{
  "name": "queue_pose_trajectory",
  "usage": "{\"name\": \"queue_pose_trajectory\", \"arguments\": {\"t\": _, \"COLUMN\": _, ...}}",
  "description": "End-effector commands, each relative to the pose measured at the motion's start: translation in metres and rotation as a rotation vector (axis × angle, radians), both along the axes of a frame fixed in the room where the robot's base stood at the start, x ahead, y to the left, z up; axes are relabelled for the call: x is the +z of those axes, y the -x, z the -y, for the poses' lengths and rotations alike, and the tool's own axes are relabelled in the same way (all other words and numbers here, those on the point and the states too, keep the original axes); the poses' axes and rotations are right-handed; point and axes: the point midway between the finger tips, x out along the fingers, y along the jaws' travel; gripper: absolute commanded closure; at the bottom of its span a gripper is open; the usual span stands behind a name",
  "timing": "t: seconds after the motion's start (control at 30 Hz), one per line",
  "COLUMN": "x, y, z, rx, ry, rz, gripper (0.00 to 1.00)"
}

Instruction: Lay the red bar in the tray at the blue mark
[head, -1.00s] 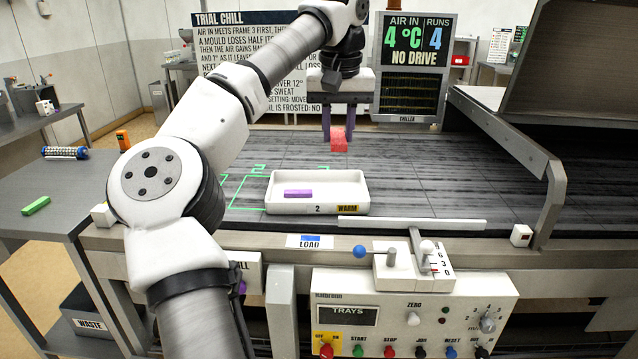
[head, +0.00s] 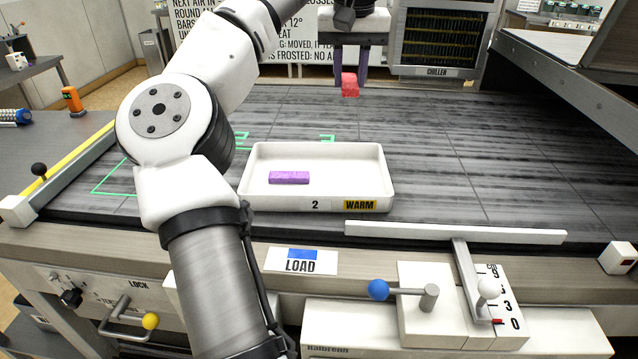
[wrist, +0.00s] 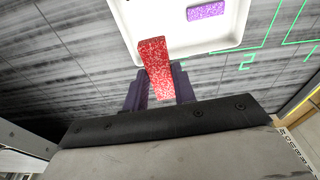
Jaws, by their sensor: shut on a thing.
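The red bar (head: 350,85) is held in my gripper (head: 350,86), whose purple fingers are shut on it. In the head view it is beyond the tray's far edge, above the dark belt. In the wrist view the red speckled bar (wrist: 156,68) sits between the two fingers, its far end overlapping the tray's edge in the picture. The white tray (head: 260,204), marked 2 and WARM, stands on the belt with a purple bar (head: 289,178) lying in its left part. The blue mark (head: 303,254) is on the LOAD label at the front rail, below the tray.
Green outlines (head: 105,180) mark the belt left of and behind the tray. A white straight bar (head: 455,232) lies along the belt's front edge. A blue-knobbed lever (head: 378,290) stands at the front. The belt right of the tray is clear.

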Motion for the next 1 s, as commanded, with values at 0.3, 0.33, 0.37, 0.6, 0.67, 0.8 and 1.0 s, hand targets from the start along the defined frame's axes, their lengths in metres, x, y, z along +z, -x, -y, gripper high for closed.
{"name": "queue_pose_trajectory", "arguments": {"t": 0.3, "x": -0.042, "y": 0.001, "z": -0.001, "rx": -0.002, "ry": -0.001, "rz": -0.001, "gripper": 0.96}}
{"name": "queue_pose_trajectory", "arguments": {"t": 0.33, "x": -0.050, "y": 0.001, "z": -0.001, "rx": -0.001, "ry": -0.001, "rz": -0.002, "gripper": 0.96}}
{"name": "queue_pose_trajectory", "arguments": {"t": 0.37, "x": -0.058, "y": 0.001, "z": -0.001, "rx": -0.001, "ry": -0.001, "rz": -0.003, "gripper": 0.96}}
{"name": "queue_pose_trajectory", "arguments": {"t": 0.6, "x": -0.121, "y": 0.002, "z": 0.000, "rx": -0.002, "ry": 0.001, "rz": -0.002, "gripper": 0.96}}
{"name": "queue_pose_trajectory", "arguments": {"t": 0.67, "x": -0.135, "y": 0.002, "z": 0.000, "rx": -0.002, "ry": 0.001, "rz": -0.002, "gripper": 0.96}}
{"name": "queue_pose_trajectory", "arguments": {"t": 0.8, "x": -0.158, "y": 0.002, "z": 0.000, "rx": -0.002, "ry": 0.002, "rz": 0.000, "gripper": 0.96}}
{"name": "queue_pose_trajectory", "arguments": {"t": 1.0, "x": -0.173, "y": 0.001, "z": 0.000, "rx": 0.000, "ry": 0.000, "rz": 0.001, "gripper": 0.96}}
